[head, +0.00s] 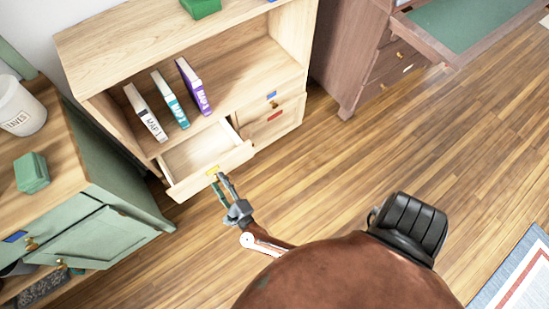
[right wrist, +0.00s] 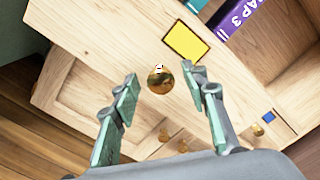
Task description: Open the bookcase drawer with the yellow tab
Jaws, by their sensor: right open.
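The light wood bookcase (head: 105,42) stands at upper left in the head view. Its left lower drawer (head: 205,155) is pulled out, with its empty inside showing. The yellow tab (head: 212,171) is on this drawer's front, and it also shows in the right wrist view (right wrist: 186,42). A round brass knob (right wrist: 160,80) sits beside the tab. My right gripper (head: 222,178) is at the drawer front, open. In the right wrist view its fingertips (right wrist: 164,82) lie on either side of the knob, with gaps; contact is not visible. My left gripper is not in view.
Drawers with blue (head: 271,96) and red (head: 275,116) tabs are shut to the right. Several books (head: 170,98) stand on the shelf. A green cabinet (head: 110,235) is close on the left. The wood floor (head: 345,165) to the right is clear.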

